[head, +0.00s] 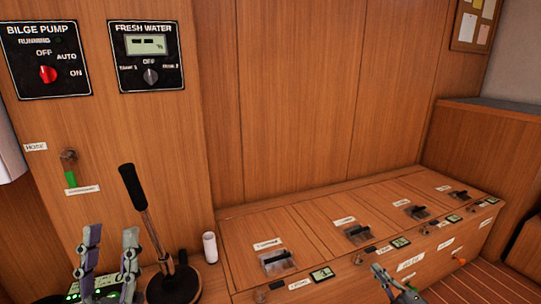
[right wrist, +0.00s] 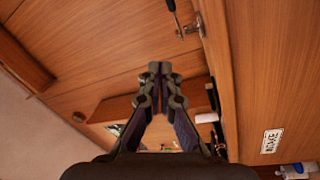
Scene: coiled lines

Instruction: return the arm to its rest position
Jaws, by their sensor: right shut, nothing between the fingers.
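My left gripper (head: 111,236) stands at the lower left of the head view, fingers pointing up and spread apart with nothing between them. My right gripper (head: 384,272) is at the bottom of the head view, in front of the row of wooden lockers (head: 320,222). In the right wrist view my right gripper's fingertips (right wrist: 160,68) meet, and nothing is between them. Most of both arms is out of view.
A black-handled lever (head: 133,187) on a round base stands beside my left gripper, with a white cylinder (head: 209,247) to its right. Bilge pump (head: 47,60) and fresh water (head: 147,55) panels are on the wall. Striped floor (head: 470,285) shows at lower right.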

